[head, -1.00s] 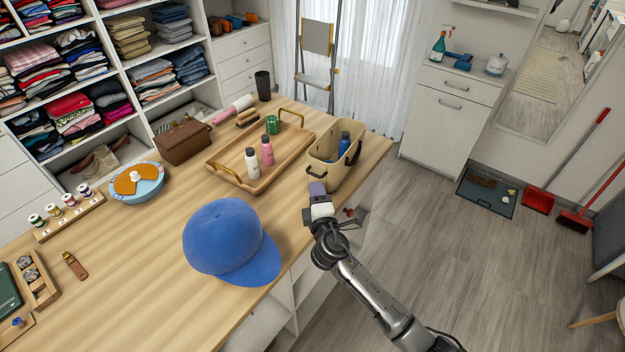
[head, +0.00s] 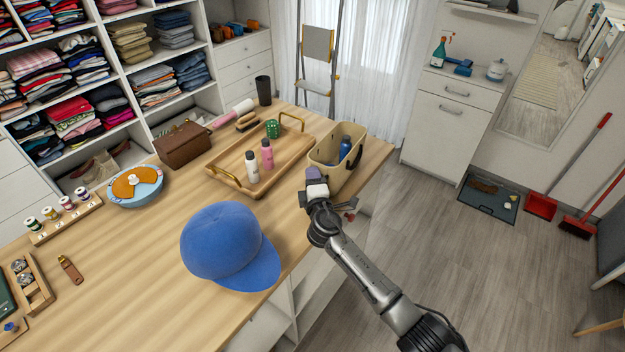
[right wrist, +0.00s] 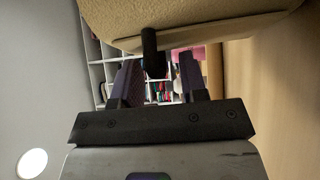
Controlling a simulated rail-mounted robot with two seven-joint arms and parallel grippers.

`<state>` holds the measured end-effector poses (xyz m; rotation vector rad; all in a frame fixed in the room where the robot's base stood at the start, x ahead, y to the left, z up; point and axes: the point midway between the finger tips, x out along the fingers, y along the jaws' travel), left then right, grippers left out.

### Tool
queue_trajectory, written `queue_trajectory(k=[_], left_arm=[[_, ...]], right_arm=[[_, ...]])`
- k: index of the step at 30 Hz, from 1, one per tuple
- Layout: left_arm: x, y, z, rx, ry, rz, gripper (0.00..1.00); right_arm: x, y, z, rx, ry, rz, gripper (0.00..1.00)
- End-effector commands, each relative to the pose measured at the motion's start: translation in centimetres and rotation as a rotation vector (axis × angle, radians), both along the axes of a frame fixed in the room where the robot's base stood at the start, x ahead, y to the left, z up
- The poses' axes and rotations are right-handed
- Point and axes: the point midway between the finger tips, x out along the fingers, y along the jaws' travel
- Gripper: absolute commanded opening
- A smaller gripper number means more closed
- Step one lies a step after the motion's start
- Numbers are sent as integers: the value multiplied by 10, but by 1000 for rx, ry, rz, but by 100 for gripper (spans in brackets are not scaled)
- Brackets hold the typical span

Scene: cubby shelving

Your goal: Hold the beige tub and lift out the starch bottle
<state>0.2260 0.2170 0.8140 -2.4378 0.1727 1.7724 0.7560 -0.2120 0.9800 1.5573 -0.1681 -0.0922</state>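The beige tub (head: 345,176) stands on the wooden table near its right edge, with black handles. A blue bottle with a dark cap (head: 345,148), which I take as the starch bottle, stands inside; its lower part is hidden by the tub wall. My right gripper (head: 314,174) is at the tub's near end. In the right wrist view, its two dark fingers (right wrist: 160,82) are apart, with the tub (right wrist: 190,22) just beyond them. A black handle (right wrist: 151,45) hangs in line with the gap between them; I cannot tell whether they touch it. My left gripper is out of view.
A blue cap (head: 225,245) lies nearer. Open floor is to the right.

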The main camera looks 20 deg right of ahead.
Motion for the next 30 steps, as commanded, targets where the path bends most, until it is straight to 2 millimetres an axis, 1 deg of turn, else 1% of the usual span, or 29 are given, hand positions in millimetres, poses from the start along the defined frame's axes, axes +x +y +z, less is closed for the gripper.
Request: queue_trajectory(k=[1, 2, 12, 28, 29, 30], left_arm=[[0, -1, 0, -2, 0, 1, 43], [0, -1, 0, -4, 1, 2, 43], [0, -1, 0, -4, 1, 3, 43], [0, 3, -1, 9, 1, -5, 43], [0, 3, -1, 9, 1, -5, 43], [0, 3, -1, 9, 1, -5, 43]], right_arm=[[0, 0, 0, 0, 0, 0, 34], [0, 0, 0, 0, 0, 0, 32], [0, 0, 0, 0, 0, 0, 0], [0, 0, -1, 2, 2, 1, 0], [0, 0, -1, 2, 2, 1, 12], [0, 0, -1, 2, 2, 1, 16]])
